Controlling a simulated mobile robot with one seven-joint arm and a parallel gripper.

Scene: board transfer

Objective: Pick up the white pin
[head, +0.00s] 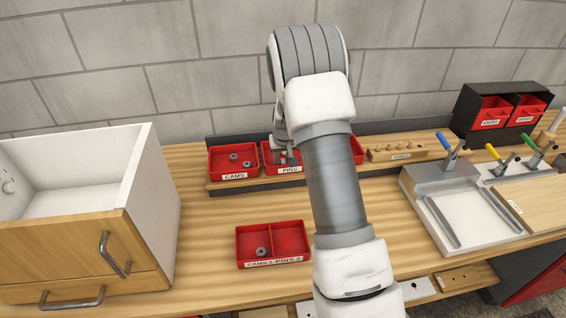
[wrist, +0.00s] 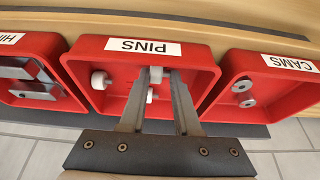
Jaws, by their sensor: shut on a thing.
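The red PINS bin (wrist: 205,57) holds a few white pins in the wrist view. My gripper (wrist: 157,76) reaches down into this bin, its fingers closed on a white pin (wrist: 156,72) near the labelled wall. A second white pin (wrist: 100,80) lies at the bin's left side, and another (wrist: 150,96) shows between my fingers, lower in the picture. In the head view my gripper (head: 286,157) is at the PINS bin (head: 290,170), and my arm hides part of the bin row. The held pin cannot be made out there.
The CAMS bin (head: 234,162) stands beside the PINS bin, with metal cams inside. A two-part red tray (head: 273,244) labelled for cams and pins sits nearer, with a cam in its left compartment. A white cabinet (head: 150,190) stands left; a fixture (head: 450,200) with clamps stands right.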

